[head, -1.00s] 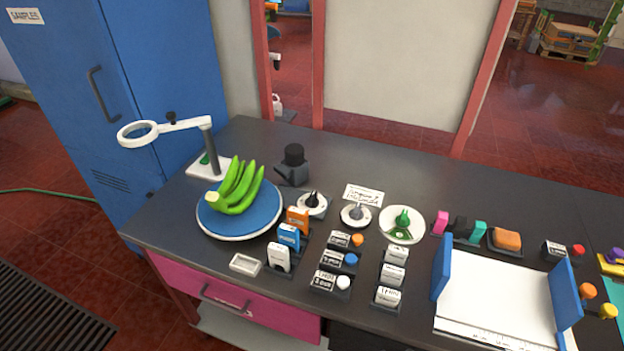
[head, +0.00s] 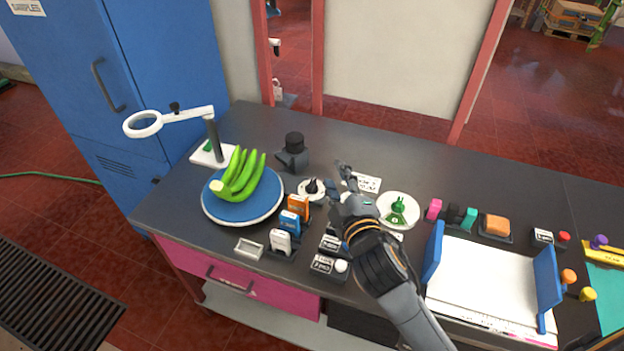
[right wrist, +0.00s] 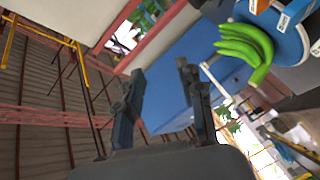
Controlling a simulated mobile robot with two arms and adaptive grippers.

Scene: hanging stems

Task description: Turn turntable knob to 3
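The turntable (head: 215,209) is a blue disc with a pale rim, carrying a bunch of green bananas (head: 241,181). A black knob (head: 312,186) on a white dial sits just right of it. A green knob (head: 398,212) on a white dial stands farther right. The grey knob between them is hidden behind my right gripper. Dial numbers are too small to read. My right gripper (head: 345,176) is above the bench, right of the black knob, and looks empty. In the right wrist view its fingers (right wrist: 160,75) are spread apart. My left gripper is not in view.
A magnifier on a stand (head: 211,152) and a black-capped device (head: 294,152) stand behind the turntable. Orange, blue and white labelled blocks (head: 290,222) stand in front of the black knob. A white tray with blue ends (head: 490,295) lies right. The bench's back is mostly clear.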

